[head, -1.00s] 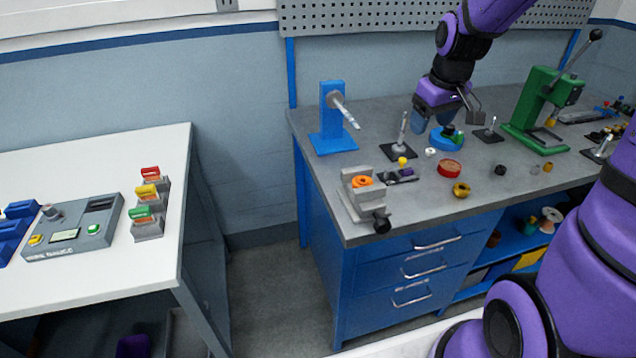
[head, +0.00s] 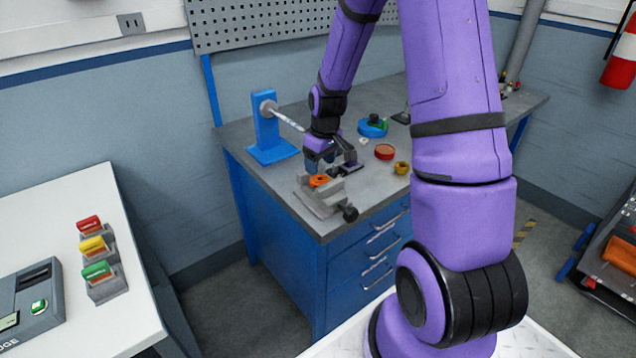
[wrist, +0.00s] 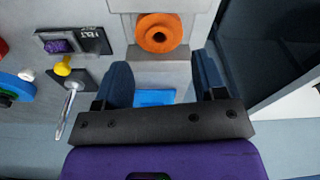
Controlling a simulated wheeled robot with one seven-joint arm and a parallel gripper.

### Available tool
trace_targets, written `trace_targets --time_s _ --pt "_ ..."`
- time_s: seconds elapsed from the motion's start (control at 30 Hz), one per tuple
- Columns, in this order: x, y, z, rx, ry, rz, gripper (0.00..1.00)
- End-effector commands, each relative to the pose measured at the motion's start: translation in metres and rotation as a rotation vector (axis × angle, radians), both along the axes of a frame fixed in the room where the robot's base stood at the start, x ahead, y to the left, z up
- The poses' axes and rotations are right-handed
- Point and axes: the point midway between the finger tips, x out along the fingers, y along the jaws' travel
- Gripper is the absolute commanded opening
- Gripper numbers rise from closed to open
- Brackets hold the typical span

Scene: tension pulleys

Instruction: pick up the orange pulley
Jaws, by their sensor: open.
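The orange pulley (head: 319,180) sits in the grey vise (head: 322,205) at the near left corner of the workbench. In the wrist view the orange pulley (wrist: 159,33) is a ring with a dark centre hole, between the vise's grey blocks. My gripper (head: 322,160) is just above and behind the vise. In the wrist view my gripper (wrist: 162,80) has its two blue fingers apart with nothing between them. The pulley lies beyond the fingertips, roughly in line with the gap and apart from them.
A blue stand with a rod (head: 268,135) is left of my gripper. A red pulley (head: 384,152), a brass pulley (head: 402,168) and a blue dish (head: 372,127) lie to the right. A yellow-topped tool (wrist: 63,66) shows in the wrist view. Colored card holders (head: 95,245) stand on the white table.

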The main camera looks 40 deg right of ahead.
Motion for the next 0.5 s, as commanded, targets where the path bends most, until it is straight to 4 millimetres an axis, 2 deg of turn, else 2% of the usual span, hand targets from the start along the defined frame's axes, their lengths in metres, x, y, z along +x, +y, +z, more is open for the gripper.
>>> trace_targets --time_s 0.17,0.5 --pt "0.000 0.001 -0.010 0.001 0.001 0.000 0.64" --pt "0.000 0.001 -0.052 0.001 0.001 -0.001 0.64"
